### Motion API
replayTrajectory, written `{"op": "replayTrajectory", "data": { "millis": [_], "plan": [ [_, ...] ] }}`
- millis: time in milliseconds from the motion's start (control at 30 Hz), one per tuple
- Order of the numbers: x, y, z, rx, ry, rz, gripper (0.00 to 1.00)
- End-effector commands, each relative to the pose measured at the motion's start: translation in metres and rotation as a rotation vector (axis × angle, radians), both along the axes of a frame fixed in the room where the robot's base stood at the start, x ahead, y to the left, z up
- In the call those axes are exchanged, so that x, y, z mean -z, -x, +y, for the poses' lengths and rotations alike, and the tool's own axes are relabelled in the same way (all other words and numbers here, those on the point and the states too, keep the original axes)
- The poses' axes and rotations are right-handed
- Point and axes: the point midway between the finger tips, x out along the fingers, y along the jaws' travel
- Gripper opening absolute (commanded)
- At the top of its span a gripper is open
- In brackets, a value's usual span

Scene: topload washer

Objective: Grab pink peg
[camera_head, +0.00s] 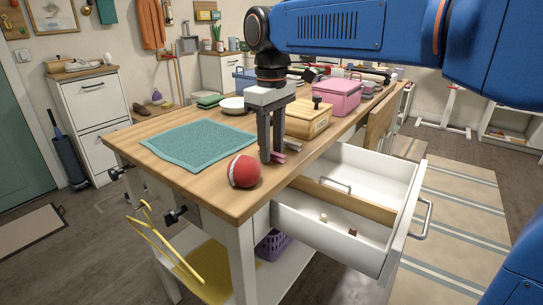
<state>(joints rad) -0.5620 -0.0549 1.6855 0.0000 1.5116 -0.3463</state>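The pink peg (279,158) is small and lies at the front part of the wooden tabletop, partly hidden by my gripper's fingers. My gripper (270,157) points straight down, with its grey fingertips low at the tabletop beside the peg. Part of the peg shows to the right of the fingertips. A narrow gap seems to show between the fingers, but I cannot tell whether they touch the peg or are shut on it.
A red ball with a white stripe (244,171) sits just left of my gripper. A teal cloth (198,146) lies further left. A wooden box (306,122) and a pink case (337,98) stand behind. A white drawer (335,235) is pulled open on the right.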

Motion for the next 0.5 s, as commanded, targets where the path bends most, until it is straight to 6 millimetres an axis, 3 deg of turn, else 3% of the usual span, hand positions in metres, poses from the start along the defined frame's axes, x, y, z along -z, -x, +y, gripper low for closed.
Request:
{"op": "replayTrajectory", "data": {
  "millis": [200,333,500],
  "plan": [
    [0.0004,0.0,0.0001,0.0,-0.001,-0.001,0.33],
    [0.0003,0.0,0.0001,0.0,-0.001,-0.001,0.02],
    [0.0002,0.0,0.0001,0.0,-0.001,-0.001,0.0]
  ]
}}
